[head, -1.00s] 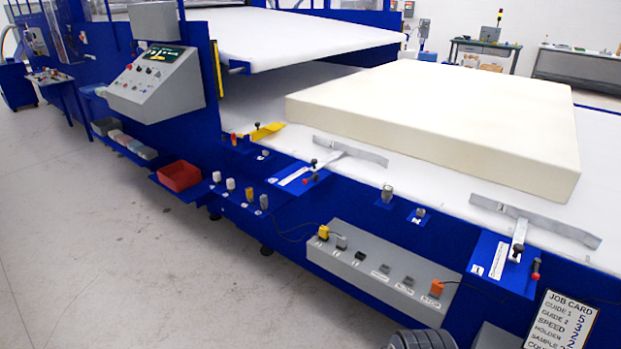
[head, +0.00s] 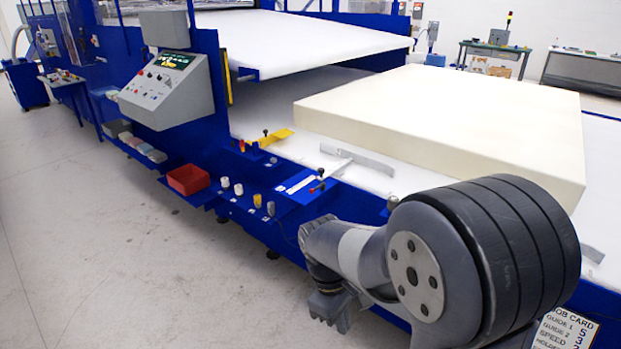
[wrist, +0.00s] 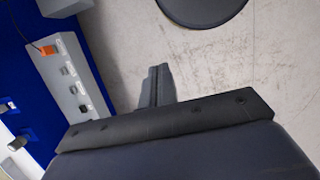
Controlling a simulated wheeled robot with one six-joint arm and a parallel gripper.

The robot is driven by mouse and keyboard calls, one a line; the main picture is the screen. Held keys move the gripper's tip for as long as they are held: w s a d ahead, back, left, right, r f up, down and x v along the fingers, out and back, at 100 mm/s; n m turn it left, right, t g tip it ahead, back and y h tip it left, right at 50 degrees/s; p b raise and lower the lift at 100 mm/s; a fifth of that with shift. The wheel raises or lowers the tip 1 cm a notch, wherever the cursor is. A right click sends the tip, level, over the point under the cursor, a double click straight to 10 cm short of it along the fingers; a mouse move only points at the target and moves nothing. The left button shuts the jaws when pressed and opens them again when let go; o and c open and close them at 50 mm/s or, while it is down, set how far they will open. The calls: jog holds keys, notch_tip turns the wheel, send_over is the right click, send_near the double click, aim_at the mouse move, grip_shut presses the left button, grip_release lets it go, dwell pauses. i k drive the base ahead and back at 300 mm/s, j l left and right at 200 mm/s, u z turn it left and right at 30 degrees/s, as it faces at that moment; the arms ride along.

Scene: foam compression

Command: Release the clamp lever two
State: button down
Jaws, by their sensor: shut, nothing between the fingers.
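A guide bar (head: 355,160) lies on the white bed in the head view, with a small red-tipped lever (head: 317,188) on the blue plate at its near end. A second guide bar (head: 592,253) shows only as a short piece at the right; its lever is hidden behind my arm. I cannot read which lever is number two. My gripper (head: 330,318) hangs low in front of the blue machine side, fingers pointing down, apart from both levers. In the wrist view my gripper (wrist: 156,82) is shut and empty above the grey floor.
A large cream foam block (head: 450,115) lies on the bed. A grey switch box (wrist: 68,75) with an orange plug (wrist: 46,50) runs along the machine side. A red bin (head: 188,179) and a control panel (head: 168,88) stand left. The floor at left is clear.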

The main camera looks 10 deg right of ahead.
aim_at(322, 185)
jog(key=i+j, duration=0.1)
jog(key=i, duration=0.4)
jog(key=i+j+z, duration=0.15)
jog(key=i, duration=0.35)
jog(key=i+j, duration=0.15)
jog(key=i, duration=0.35)
jog(key=i+j+z, duration=0.1)
jog(key=i, duration=0.35)
jog(key=i+j, duration=0.25)
jog(key=i, duration=0.25)
jog(key=z, duration=0.05)
